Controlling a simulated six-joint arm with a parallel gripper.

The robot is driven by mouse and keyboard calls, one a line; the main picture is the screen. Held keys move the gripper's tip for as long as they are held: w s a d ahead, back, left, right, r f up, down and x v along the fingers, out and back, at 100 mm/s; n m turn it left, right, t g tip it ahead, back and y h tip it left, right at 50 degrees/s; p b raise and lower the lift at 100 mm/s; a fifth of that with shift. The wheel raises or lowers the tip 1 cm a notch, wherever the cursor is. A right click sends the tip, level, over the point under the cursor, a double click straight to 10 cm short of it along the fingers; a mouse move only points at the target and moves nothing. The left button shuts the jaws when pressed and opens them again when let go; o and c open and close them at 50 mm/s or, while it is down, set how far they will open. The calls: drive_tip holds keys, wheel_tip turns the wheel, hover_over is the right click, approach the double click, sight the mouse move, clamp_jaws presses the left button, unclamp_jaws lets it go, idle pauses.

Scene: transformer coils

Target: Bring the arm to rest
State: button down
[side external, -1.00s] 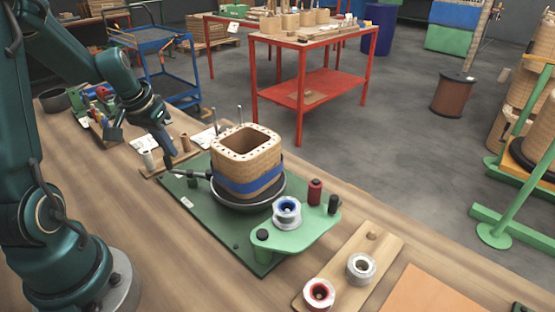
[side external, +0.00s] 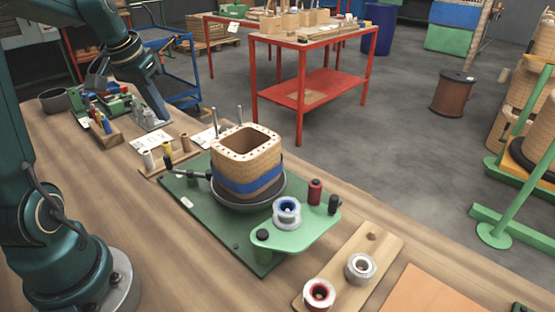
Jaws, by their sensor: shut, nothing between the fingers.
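My gripper (side external: 157,106) points down above the far left part of the wooden bench, its jaws shut and empty. It is behind and to the left of the coil (side external: 248,160), clear of it. The coil is a tan, rounded-square, open-topped winding with a blue band around its lower part. It sits upright on a dark round turntable on a green base plate (side external: 232,238). The fingertips are small and partly lost against the grey items behind them.
A green holder (side external: 295,236) carries a blue-and-white spool (side external: 287,211) and a red spool (side external: 315,191). Two more spools stand on a wooden board (side external: 345,270) in front. Small bobbins (side external: 167,151) and tools (side external: 103,118) lie at left. A red table (side external: 315,68) stands behind the bench.

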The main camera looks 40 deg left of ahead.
drive_tip(key=shift+s+r, duration=0.15)
drive_tip(key=shift+r, duration=0.15)
drive_tip(key=d+r+m+t, duration=0.2)
drive_tip(key=d+r+m, duration=0.2)
drive_tip(key=d, duration=0.9)
drive_tip(key=s+d+f+h, duration=0.1)
drive_tip(key=s+d+f, duration=0.3)
drive_tip(key=s+d, duration=0.4)
drive_tip(key=shift+s+d+f+m, duration=0.2)
drive_tip(key=shift+s+m, duration=0.2)
drive_tip(key=shift+s, duration=0.4)
